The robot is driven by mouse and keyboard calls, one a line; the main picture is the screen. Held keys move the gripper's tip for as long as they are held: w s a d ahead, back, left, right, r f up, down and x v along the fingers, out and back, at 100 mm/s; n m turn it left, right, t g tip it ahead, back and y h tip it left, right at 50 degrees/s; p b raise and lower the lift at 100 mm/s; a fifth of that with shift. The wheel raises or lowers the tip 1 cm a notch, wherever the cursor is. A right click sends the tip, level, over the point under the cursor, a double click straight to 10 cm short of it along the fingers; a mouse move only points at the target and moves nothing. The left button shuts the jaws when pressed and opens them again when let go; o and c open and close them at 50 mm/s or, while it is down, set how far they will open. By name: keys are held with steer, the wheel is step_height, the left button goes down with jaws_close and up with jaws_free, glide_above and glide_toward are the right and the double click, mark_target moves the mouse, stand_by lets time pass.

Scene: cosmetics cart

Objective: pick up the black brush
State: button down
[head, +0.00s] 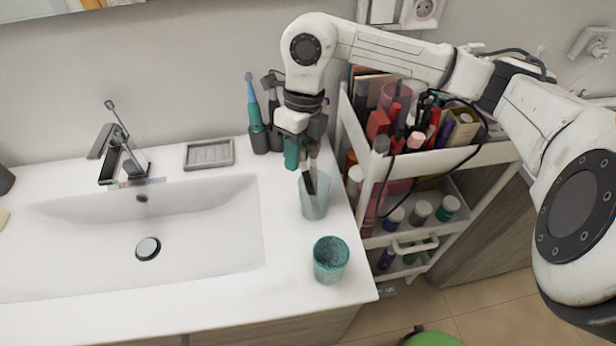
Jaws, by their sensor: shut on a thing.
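The black brush (309,183) stands tilted in a pale translucent cup (315,206) at the right end of the white counter. Its lower part shows inside the cup and above the rim; its upper end is hidden by my gripper. My gripper (312,160) points down over the cup, with its fingers shut on the black brush. The fingertips are small and dark in this view, so the exact grip is hard to see.
A teal speckled cup (330,262) stands in front. A teal electric toothbrush (255,115) and a soap dish (208,154) are behind and left. The sink basin (150,225) is left. A crowded white cart (485,154) stands close on the right.

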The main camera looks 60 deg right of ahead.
steer(key=shift+r, duration=0.15)
steer(key=a+b+v, duration=0.1)
steer(key=v, duration=0.7)
steer(key=a+b+v, duration=0.1)
steer(key=a+v, duration=0.1)
steer(key=v, duration=0.7)
steer(key=shift+a+r, duration=0.3)
steer(key=shift+r, duration=0.25)
steer(key=shift+w, duration=0.15)
